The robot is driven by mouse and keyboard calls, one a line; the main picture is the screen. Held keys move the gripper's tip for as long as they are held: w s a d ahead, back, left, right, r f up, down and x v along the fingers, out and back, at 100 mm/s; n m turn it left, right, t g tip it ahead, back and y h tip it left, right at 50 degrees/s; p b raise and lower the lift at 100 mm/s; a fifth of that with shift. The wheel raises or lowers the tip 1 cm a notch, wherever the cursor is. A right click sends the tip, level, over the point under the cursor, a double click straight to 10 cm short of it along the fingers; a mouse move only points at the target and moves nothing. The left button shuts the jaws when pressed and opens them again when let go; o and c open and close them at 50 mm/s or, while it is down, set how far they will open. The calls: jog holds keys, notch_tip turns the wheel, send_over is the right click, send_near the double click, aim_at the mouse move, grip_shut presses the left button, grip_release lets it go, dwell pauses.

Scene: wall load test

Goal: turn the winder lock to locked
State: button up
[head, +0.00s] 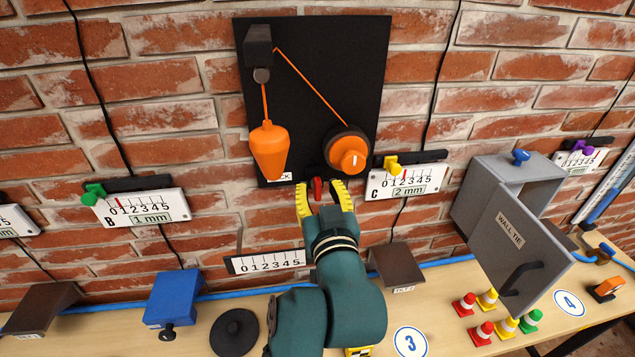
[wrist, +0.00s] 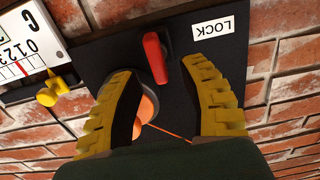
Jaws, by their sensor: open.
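The winder lock is a small red lever (head: 317,190) at the lower edge of a black wall board (head: 320,60). It stands near upright, beside the white LOCK label (head: 283,177) rather than pointing at it. The lever also shows in the wrist view (wrist: 156,58). My gripper (head: 320,186) is open, its yellow fingers at either side of the lever. In the wrist view my fingertips (wrist: 160,70) flank the lever with gaps; contact cannot be made out. The winder with its orange knob (head: 347,154) is just above right. An orange cord runs from it over a pulley (head: 259,45) to a hanging orange weight (head: 268,150).
Gauge C (head: 405,182) with a yellow slider is close right of my gripper; gauge B (head: 140,207) is at left. A ruled scale (head: 268,262) is below. A grey WALL TIE box (head: 510,215) stands right, its door open. Blocks and small cones occupy the bench (head: 400,325).

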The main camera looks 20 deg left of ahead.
jog(key=shift+x, duration=1.1)
jog(key=shift+s, duration=0.1)
grip_shut()
